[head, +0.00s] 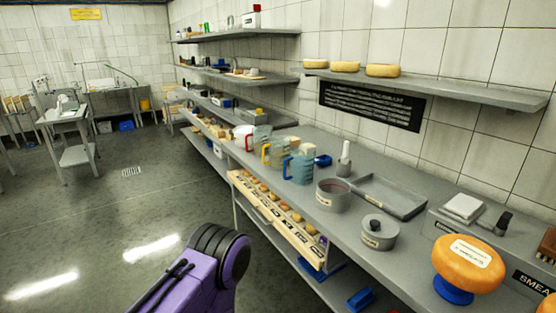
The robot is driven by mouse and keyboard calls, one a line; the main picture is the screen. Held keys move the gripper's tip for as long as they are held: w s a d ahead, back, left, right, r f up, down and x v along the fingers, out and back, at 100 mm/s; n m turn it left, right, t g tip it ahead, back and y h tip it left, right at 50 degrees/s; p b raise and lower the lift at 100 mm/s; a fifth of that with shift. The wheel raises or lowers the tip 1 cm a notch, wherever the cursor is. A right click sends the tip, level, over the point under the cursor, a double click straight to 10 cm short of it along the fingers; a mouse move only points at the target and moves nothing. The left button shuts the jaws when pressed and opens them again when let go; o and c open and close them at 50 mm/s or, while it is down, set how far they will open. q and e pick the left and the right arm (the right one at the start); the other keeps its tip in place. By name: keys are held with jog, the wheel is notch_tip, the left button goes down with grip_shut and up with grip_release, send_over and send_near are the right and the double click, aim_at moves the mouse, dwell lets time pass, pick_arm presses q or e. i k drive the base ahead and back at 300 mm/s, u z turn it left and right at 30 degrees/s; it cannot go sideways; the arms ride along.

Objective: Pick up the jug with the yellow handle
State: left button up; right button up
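The jug with the yellow handle (278,151) stands upright on the grey counter along the right wall. Its body is clear with a greenish tint, and its yellow handle faces left. It stands between a jug with a red handle (260,137) behind it and a bluish jug with a blue handle (301,170) in front of it. The blue-handled jug is close to it; I cannot tell whether they touch. A purple and black link of my arm shows at the bottom centre, apart from the counter. Neither gripper's fingers are in view.
Floor at left is clear.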

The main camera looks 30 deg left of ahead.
aim_at(279, 146)
jog(key=k, duration=1.15)
jog(key=u, duration=0.85)
jog(key=i, duration=1.6)
jog(key=z, duration=0.3)
